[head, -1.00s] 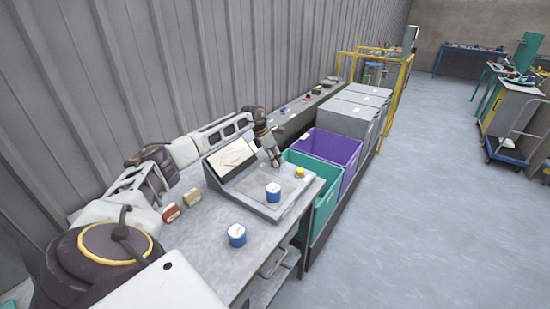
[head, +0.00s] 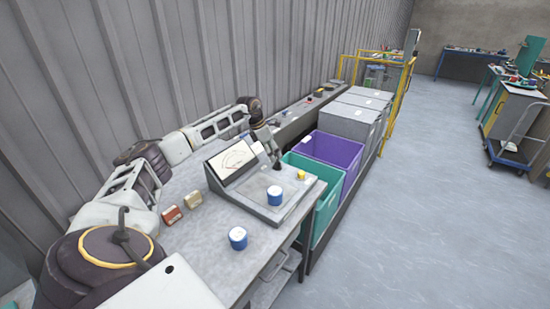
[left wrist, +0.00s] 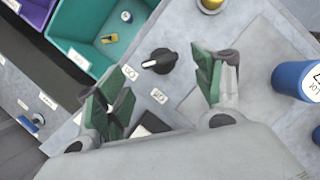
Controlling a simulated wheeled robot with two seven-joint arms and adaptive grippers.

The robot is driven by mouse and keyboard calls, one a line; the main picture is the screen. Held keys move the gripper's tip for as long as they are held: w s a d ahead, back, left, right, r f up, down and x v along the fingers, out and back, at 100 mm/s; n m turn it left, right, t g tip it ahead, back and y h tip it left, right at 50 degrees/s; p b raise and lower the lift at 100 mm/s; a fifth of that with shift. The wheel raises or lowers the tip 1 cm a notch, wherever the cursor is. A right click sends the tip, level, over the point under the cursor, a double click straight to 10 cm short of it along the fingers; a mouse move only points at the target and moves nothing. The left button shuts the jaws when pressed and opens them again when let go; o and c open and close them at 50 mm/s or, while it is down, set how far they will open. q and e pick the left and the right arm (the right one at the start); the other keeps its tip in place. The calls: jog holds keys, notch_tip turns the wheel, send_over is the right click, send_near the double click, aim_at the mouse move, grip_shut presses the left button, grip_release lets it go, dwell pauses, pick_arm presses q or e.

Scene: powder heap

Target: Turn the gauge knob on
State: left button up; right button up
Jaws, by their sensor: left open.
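The gauge console (head: 240,196) stands on the grey bench, with a tilted screen (head: 236,158) showing a dial drawing. In the left wrist view the black gauge knob (left wrist: 160,61) sits on the grey panel. Its white mark points left, roughly toward a small white label (left wrist: 129,72); a second label (left wrist: 158,96) lies below it. My left gripper (left wrist: 158,72) is open, its green-padded fingers on either side of the knob in the picture, with no contact visible. My right gripper is not in view.
A blue-and-white jar (head: 274,196) stands on the console and another (head: 238,238) on the bench. A yellow button (head: 301,175) is at the console's right. Teal (head: 326,205) and purple (head: 350,160) bins adjoin the bench. A corrugated wall is close on the left.

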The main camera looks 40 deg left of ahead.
pick_arm(q)
jog(key=v, duration=0.7)
dwell(0.6)
